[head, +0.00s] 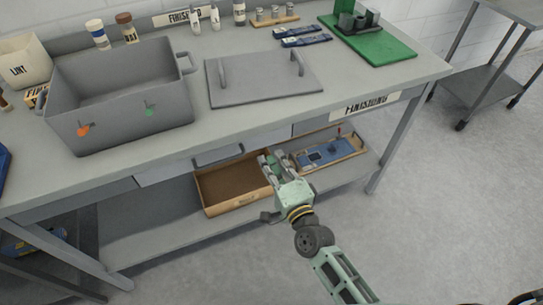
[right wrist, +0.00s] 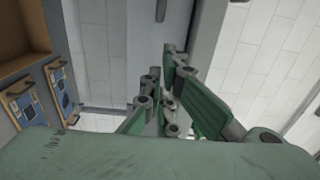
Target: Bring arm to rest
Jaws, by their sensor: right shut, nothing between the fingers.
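My right arm comes in from the lower right of the head view. Its green gripper (head: 268,160) is in front of the bench, near the lower shelf, between the brown open box and the tray with blue parts. The right wrist view shows the green fingers (right wrist: 165,105) close together with nothing held between them. My left gripper is not in either view.
The workbench (head: 225,130) carries a grey bin (head: 120,125), a flat lid with handles (head: 262,82) and a green board (head: 390,48). The lower shelf holds a brown box (head: 215,205) and a parts tray (head: 355,150). Open floor (head: 450,210) lies at right, before a metal cart (head: 500,70).

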